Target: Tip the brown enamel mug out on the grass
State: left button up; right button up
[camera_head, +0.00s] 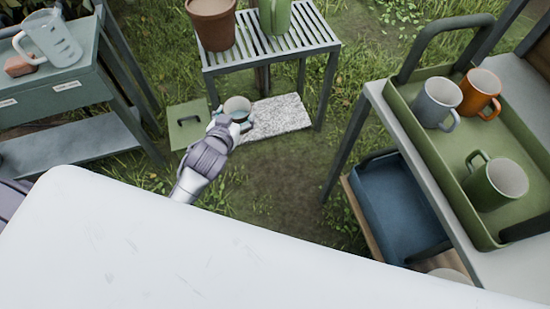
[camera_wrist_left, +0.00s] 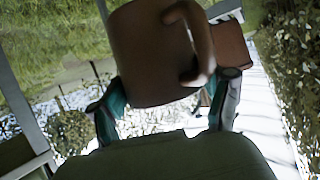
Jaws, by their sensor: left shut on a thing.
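The brown enamel mug (camera_wrist_left: 150,55) fills the upper middle of the left wrist view, with its handle towards the right. My left gripper (camera_wrist_left: 166,98) is shut on it, one teal-padded finger at each side. In the head view the mug (camera_head: 237,104) shows its pale inside, opening facing up towards the camera; whether anything is in it cannot be told. My left gripper (camera_head: 230,118) holds it in front of the slatted stand, over or near the speckled slab. Grass (camera_head: 365,50) lies around the stand, with barer soil in front. My right gripper is not in view.
The slatted stand (camera_head: 268,45) bears a terracotta pot (camera_head: 212,25) and a green vessel (camera_head: 274,17). A speckled slab (camera_head: 278,118) and green panel (camera_head: 187,122) lie low by it. At right, a green tray (camera_head: 440,165) holds several mugs. A white surface (camera_head: 200,250) fills the foreground.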

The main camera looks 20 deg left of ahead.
pick_arm(q)
notch_tip(320, 180, down, 13)
jog(key=s+a+b, duration=0.1)
jog(key=a+b, duration=0.1)
jog(key=b, duration=0.3)
jog(key=shift+f+b, duration=0.2)
jog(key=shift+b, duration=0.1)
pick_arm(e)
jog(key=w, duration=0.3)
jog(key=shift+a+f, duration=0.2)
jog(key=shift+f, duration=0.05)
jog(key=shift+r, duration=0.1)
pick_arm(q)
jog(key=d+r+m+y+b, duration=0.2)
jog(key=d+m+y+b, duration=0.1)
jog(key=d+m+b, duration=0.2)
jog(key=shift+d+r+t+y+b, duration=0.3)
jog(key=shift+d+r+y+b, duration=0.1)
jog(key=shift+d+b, duration=0.4)
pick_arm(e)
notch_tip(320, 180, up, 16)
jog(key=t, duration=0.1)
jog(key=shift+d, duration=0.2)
pick_arm(q)
jog(key=shift+s+d+r+m, duration=0.1)
jog(key=shift+d+r+m, duration=0.1)
jog(key=shift+m, duration=0.2)
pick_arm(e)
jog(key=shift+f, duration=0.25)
